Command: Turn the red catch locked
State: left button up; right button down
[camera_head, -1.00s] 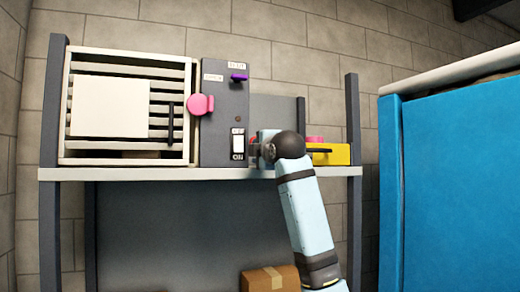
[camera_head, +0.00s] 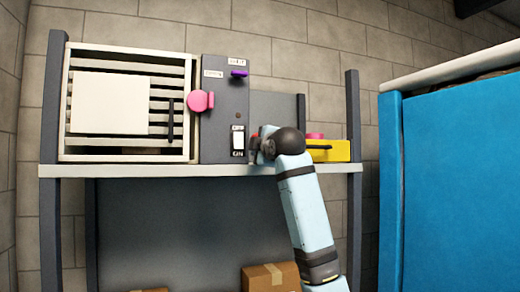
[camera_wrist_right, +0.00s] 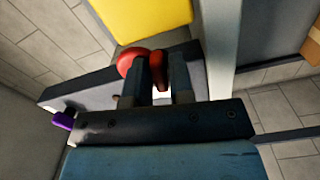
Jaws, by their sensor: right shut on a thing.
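The red catch (camera_wrist_right: 131,62) shows in the right wrist view as a round red end with a darker red arm. It is on the side of a dark grey control box (camera_head: 224,110), to the right of a slatted white cabinet. My right gripper (camera_wrist_right: 157,75) is shut on the red catch, with its fingers on either side of the darker arm. In the head view my right gripper (camera_head: 256,147) is beside the box's lower right side and hides most of the catch. My left gripper is not in view.
The box carries a purple lever (camera_head: 238,73) and a white switch (camera_head: 238,140). A pink round latch (camera_head: 201,101) is on the slatted cabinet (camera_head: 125,156). A yellow box (camera_head: 330,151) stands close on the right. A blue panel (camera_head: 455,180) fills the right side.

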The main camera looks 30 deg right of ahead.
jog(key=m, duration=0.4)
jog(key=shift+m, duration=0.3)
jog(key=m, duration=0.3)
jog(key=shift+m, duration=0.3)
jog(key=m, duration=0.5)
jog(key=shift+m, duration=1.5)
jog(key=c, duration=1.1)
grip_release()
jog(key=shift+c, duration=0.2)
